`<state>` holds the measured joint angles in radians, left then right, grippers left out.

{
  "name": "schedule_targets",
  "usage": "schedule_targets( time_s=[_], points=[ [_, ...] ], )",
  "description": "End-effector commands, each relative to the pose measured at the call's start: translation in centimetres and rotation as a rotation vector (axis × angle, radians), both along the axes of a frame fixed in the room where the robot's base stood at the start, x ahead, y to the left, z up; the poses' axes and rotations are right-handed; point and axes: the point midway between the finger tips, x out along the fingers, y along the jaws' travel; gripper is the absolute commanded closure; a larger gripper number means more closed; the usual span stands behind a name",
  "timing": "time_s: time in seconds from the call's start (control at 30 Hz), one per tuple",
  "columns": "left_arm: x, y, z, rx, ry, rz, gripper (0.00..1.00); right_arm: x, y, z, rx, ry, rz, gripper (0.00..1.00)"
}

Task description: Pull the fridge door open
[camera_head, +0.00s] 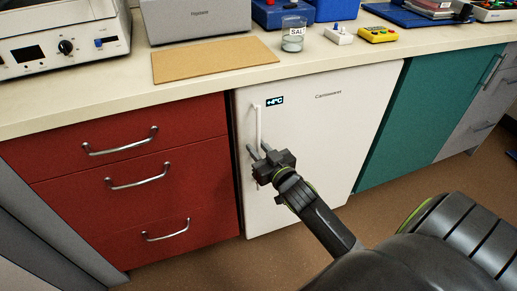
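The white fridge (340,135) stands under the counter with its door shut. Its white vertical bar handle (258,121) is near the door's left edge, beside a small "+4°C" display (275,101). My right gripper (257,148) is in front of the handle's lower part. Its two fingers are apart, one on each side of the bar as seen from here. The gripper body hides the lower part of the handle. I cannot tell whether either finger touches the bar. My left gripper is not in view.
Red drawers (140,180) with metal handles adjoin the fridge on the left, and a teal cabinet (428,112) on the right. The counter above holds a brown board (214,59), a glass beaker (292,38) and instruments. The brown floor before the fridge looks clear.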

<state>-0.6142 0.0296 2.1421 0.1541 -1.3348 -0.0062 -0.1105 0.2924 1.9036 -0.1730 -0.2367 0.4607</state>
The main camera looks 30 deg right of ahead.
Motion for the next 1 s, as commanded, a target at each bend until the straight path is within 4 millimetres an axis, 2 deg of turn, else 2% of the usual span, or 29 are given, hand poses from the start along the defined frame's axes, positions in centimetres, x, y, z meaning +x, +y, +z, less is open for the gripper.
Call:
schedule_targets(
  time_s=[0.17, 0.37, 0.4, 0.77, 1.0],
  points=[
    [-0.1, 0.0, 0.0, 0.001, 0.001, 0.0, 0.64, 0.0, 0.0, 0.0, 0.0, 0.0, 0.0, 0.75],
    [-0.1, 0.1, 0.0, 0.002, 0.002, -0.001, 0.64, 0.0, 0.0, 0.0, 0.0, 0.0, 0.0, 0.99],
    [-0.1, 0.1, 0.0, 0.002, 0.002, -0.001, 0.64, 0.0, 0.0, 0.0, 0.0, 0.0, 0.0, 1.0],
    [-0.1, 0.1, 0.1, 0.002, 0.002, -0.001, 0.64, -0.2, -0.1, 0.0, -0.001, 0.0, 0.001, 1.0],
    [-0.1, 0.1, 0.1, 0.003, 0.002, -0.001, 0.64, -1.7, -1.2, -0.2, -0.006, 0.0, 0.011, 1.0]
  ],
)
